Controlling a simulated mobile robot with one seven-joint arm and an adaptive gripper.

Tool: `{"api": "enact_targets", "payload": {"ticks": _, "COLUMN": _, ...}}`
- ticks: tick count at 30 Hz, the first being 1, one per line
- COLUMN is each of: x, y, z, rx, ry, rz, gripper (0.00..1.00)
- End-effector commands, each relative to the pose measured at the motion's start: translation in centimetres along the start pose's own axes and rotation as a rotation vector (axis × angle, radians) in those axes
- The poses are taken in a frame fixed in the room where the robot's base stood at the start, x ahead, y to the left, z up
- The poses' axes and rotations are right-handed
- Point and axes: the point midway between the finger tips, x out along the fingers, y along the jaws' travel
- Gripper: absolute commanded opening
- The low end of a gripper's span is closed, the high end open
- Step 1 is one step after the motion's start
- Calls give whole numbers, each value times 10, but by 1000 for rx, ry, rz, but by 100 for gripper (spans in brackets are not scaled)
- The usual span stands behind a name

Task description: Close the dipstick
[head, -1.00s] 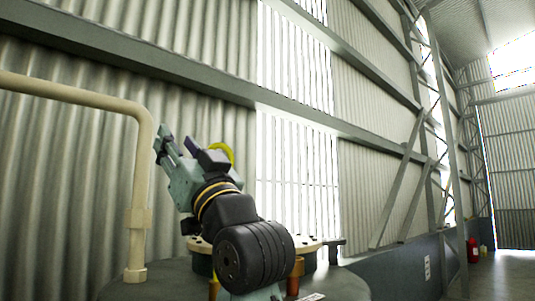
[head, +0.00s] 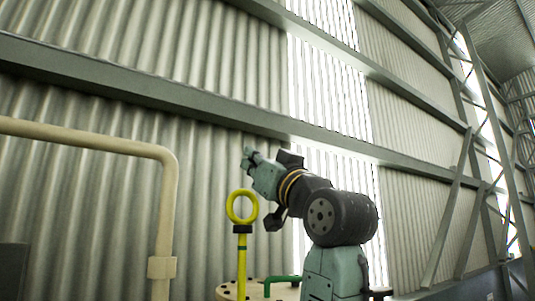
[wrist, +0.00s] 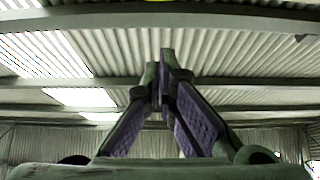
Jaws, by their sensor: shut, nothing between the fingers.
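The dipstick (head: 242,230) shows in the head view as a yellow ring handle on a yellow stem with a dark green band. It stands upright above a cream flange (head: 228,291); its lower end is cut off by the frame. My gripper (head: 247,156) is above the ring, apart from it in the picture, and tilted up to the left. In the wrist view my gripper's fingers (wrist: 161,62) meet at the tips with nothing between them. A small yellow sliver (wrist: 160,1) shows at the top edge there; I cannot tell if it is the ring.
A cream pipe (head: 168,215) bends down at the left of the dipstick. A green handle or pipe (head: 281,279) is close to the right of the stem. A corrugated wall (head: 90,200) with grey beams stands behind. The space left of the ring looks open.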

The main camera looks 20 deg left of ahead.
Motion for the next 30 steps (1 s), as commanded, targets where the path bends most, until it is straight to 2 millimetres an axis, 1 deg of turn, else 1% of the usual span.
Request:
{"api": "enact_targets", "payload": {"ticks": 1, "x": -5, "y": 2, "z": 11, "rx": 2, "ry": -1, "rz": 2, "gripper": 0}}
{"api": "enact_targets", "payload": {"ticks": 6, "x": -12, "y": 1, "z": 28, "rx": 2, "ry": 0, "rz": 1, "gripper": 0}}
{"api": "enact_targets", "payload": {"ticks": 12, "x": -16, "y": 1, "z": 36, "rx": 1, "ry": 1, "rz": 1, "gripper": 0}}
{"api": "enact_targets", "payload": {"ticks": 23, "x": -17, "y": 1, "z": 38, "rx": 1, "ry": 1, "rz": 1, "gripper": 0}}
{"api": "enact_targets", "payload": {"ticks": 26, "x": -21, "y": 1, "z": 45, "rx": 0, "ry": 1, "rz": 1, "gripper": 0}}
{"api": "enact_targets", "payload": {"ticks": 29, "x": -30, "y": 1, "z": 60, "rx": 0, "ry": 0, "rz": 1, "gripper": 0}}
{"api": "enact_targets", "payload": {"ticks": 30, "x": -34, "y": 1, "z": 68, "rx": 0, "ry": -1, "rz": 1, "gripper": 0}}
